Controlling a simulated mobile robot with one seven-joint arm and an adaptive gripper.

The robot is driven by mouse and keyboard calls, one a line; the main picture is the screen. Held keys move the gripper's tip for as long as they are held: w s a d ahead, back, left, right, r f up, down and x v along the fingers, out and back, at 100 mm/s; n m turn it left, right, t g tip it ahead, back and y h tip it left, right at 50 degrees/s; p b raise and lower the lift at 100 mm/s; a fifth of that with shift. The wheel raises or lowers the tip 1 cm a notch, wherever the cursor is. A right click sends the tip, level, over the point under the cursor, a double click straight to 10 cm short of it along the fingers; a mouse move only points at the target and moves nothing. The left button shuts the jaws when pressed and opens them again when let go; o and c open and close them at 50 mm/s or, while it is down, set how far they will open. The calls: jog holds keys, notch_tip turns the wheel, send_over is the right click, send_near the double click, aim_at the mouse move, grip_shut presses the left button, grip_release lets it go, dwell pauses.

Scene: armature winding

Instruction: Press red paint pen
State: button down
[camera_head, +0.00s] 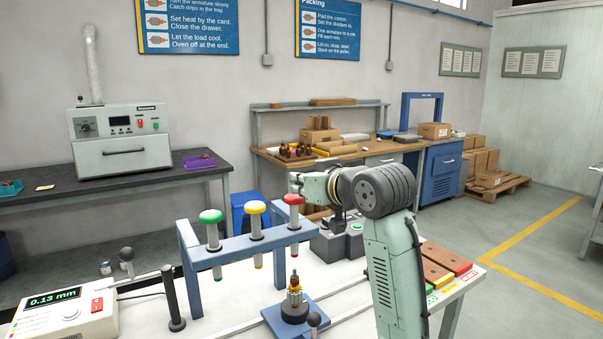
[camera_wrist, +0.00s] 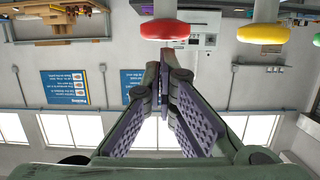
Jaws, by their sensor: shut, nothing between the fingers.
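The red paint pen (camera_head: 293,200) stands upright at the right end of a blue frame (camera_head: 248,246), its wide red cap on a pale shaft. The yellow pen (camera_head: 256,208) and green pen (camera_head: 211,217) stand to its left in the same frame. My gripper (camera_head: 296,183) is shut and empty, with its tips close to the red cap; the head view does not show whether they touch. In the wrist view my fingertips (camera_wrist: 167,62) come together near the red cap (camera_wrist: 172,29). The yellow cap (camera_wrist: 262,34) also shows there.
A wound armature (camera_head: 294,291) stands upright on a blue base below the red pen. A gauge reading 0.13 mm (camera_head: 65,312) sits at the left of the white bench. A grey control box (camera_head: 337,241) stands behind the frame, partly hidden by my arm.

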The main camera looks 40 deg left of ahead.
jog(key=shift+s+f+b, duration=0.1)
jog(key=shift+f+b, duration=1.3)
jog(key=shift+f, duration=1.15)
notch_tip(320, 180, up, 5)
jog(key=p, duration=0.3)
jog(key=shift+r, duration=0.1)
jog(key=b+v, duration=0.3)
jog(key=v, duration=0.7)
jog(key=shift+b, duration=0.35)
